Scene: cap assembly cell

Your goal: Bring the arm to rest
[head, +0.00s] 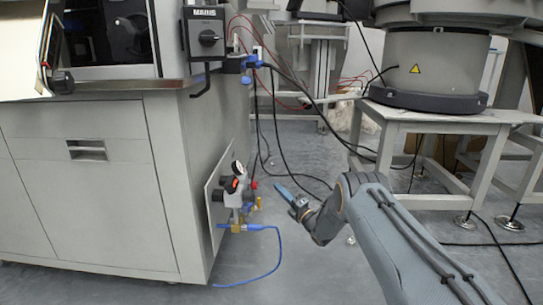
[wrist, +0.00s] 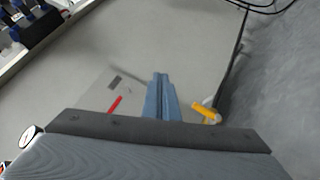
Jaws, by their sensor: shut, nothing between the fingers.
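My gripper (head: 284,189) shows in the head view at the end of my grey arm, right of the machine cabinet's side. Its blue fingers are shut and hold nothing. In the wrist view the closed fingers (wrist: 158,82) point toward the cabinet's pale side panel, with no object between them. The fingers look apart from everything around them.
A grey cabinet (head: 88,190) stands at left, with a pressure regulator (head: 236,188) and a blue hose (head: 279,250) on its side. A MAINS switch (head: 207,38) is above. A feeder bowl base (head: 432,66) sits on a grey stand (head: 399,118) at right. Cables hang between them.

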